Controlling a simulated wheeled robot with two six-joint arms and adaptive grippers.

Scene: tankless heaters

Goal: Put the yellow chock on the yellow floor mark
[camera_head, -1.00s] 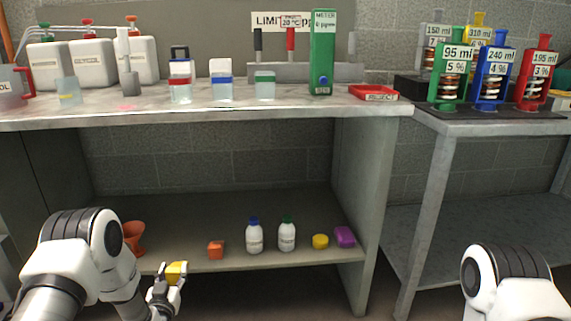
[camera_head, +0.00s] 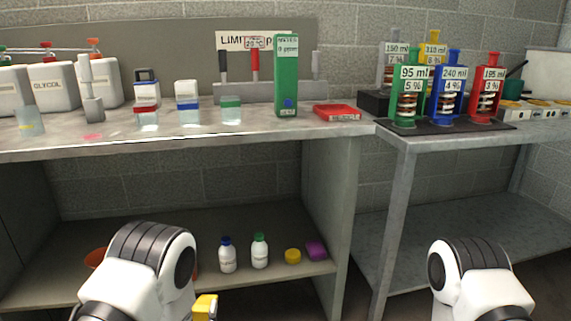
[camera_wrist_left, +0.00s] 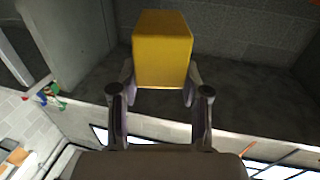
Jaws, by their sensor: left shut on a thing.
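The yellow chock (camera_head: 205,307) shows at the bottom edge of the head view, partly cut off. In the left wrist view the chock (camera_wrist_left: 162,45) is a plain yellow block between the two fingers of my left gripper (camera_wrist_left: 160,82), which is shut on it. In the head view my left arm hides most of that gripper. My right arm shows at lower right, but its gripper is out of view. I see no yellow floor mark in these frames.
The long bench (camera_head: 180,146) has a lower shelf with white bottles (camera_head: 228,258), a yellow round item (camera_head: 293,256) and a purple item (camera_head: 316,249). A red tray (camera_head: 337,112) lies on top. A second table (camera_head: 450,134) at right bears coloured stands (camera_head: 408,95).

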